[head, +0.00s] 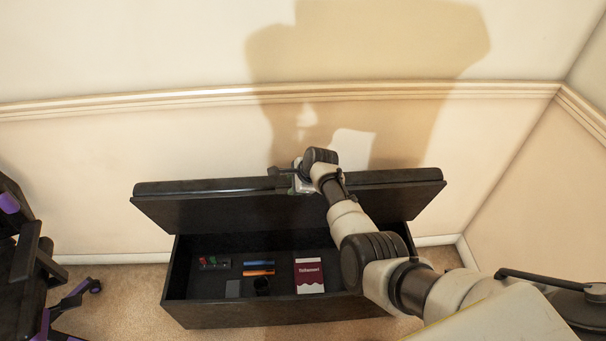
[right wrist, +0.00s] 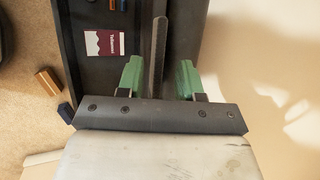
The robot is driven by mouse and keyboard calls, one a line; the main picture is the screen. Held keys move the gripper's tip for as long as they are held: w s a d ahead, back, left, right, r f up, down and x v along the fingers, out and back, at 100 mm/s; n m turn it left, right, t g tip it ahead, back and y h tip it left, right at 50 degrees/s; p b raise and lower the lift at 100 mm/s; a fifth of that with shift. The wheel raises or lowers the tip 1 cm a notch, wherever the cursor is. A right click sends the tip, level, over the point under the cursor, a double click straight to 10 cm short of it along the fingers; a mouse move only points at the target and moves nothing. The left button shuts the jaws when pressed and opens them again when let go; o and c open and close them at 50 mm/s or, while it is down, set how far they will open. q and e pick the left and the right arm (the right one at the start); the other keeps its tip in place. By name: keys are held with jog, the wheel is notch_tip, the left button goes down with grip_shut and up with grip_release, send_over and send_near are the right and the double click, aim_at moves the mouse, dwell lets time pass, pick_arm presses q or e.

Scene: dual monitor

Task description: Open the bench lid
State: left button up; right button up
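The dark bench (head: 270,314) stands against the wall. Its lid (head: 220,210) is raised and tilted, so the inside of the box shows below it. My right gripper (head: 284,178) is at the upper edge of the lid, near its middle. In the right wrist view, the green fingers of the right gripper (right wrist: 160,78) are apart. A thin dark edge, apparently of the lid (right wrist: 158,55), stands between them with a gap on each side. My left gripper is not in view.
Inside the bench lie a maroon and white booklet (head: 309,276), blue and orange items (head: 259,268) and other small things. A dark chair with purple parts (head: 30,250) stands at the left. The wall (head: 130,150) is close behind the lid.

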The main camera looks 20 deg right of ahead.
jog(key=p+v, duration=0.1)
jog(key=v, duration=0.8)
jog(key=shift+p, duration=0.35)
jog(key=shift+d+r, duration=0.1)
jog(key=s+f+n+g+h, duration=0.1)
jog(key=s+f+n, duration=0.5)
jog(key=s+f, duration=0.65)
jog(key=s+f+n+g+h, duration=0.15)
jog(key=s+f+n, duration=0.35)
jog(key=s+f, duration=0.8)
jog(key=s+f+n, duration=0.4)
jog(key=s, duration=0.6)
jog(key=s+f+n+g, duration=0.1)
jog(key=s+f+n, duration=0.3)
jog(key=s, duration=0.6)
jog(key=s+f+n, duration=0.4)
jog(key=s+f, duration=0.2)
jog(key=s, duration=0.3)
jog(key=shift+s+d+f+g+h, duration=0.25)
jog(key=shift+s+d+g+h, duration=0.1)
jog(key=shift+s+d, duration=0.05)
